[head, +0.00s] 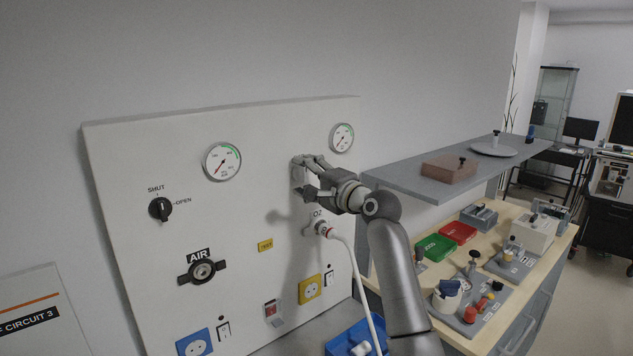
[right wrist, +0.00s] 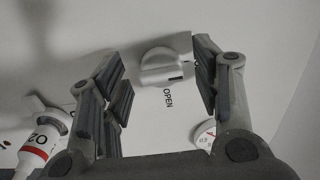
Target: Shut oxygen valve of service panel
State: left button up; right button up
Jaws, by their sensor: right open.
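The oxygen valve is a pale round knob (right wrist: 158,64) with a raised grip and a short dark mark, in the right wrist view. The word OPEN is printed beside it; I see no SHUT label there. My right gripper (head: 304,176) is at the upper right of the service panel (head: 255,185), above the O2 outlet. In the wrist view its open fingers (right wrist: 163,82) stand on either side of the knob, with gaps visible. In the head view the gripper largely hides the knob. My left gripper is not in view.
A white hose hangs from the O2 outlet (head: 323,229). A gauge (head: 342,137) sits above right of my gripper. The black air valve knob (head: 160,208) is far left. A grey shelf (head: 410,181) and a cluttered workbench (head: 463,259) are to the right.

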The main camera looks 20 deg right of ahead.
jog(key=v, duration=1.2)
jog(key=shift+w, duration=0.1)
